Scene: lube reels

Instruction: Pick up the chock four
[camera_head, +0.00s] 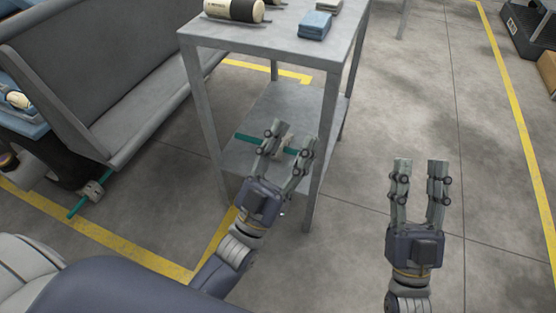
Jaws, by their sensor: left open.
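No label reading chock four can be made out. A pale grey piece with a green bar (246,138) lies on the table's lower shelf, partly hidden behind my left gripper (291,136). That gripper is open, its fingers in front of the piece in the picture; I cannot tell whether they touch it. A similar grey piece (93,189) with a green bar lies on the floor at the left, beside a dark wheel. I cannot tell which is chock four. My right gripper (420,164) is open and empty, over the floor right of the table.
The grey metal table (264,45) has legs around the lower shelf. On its top are a cream and black cylinder (234,10) and folded blue cloths (314,25). A grey bench-like body (110,75) stands left.

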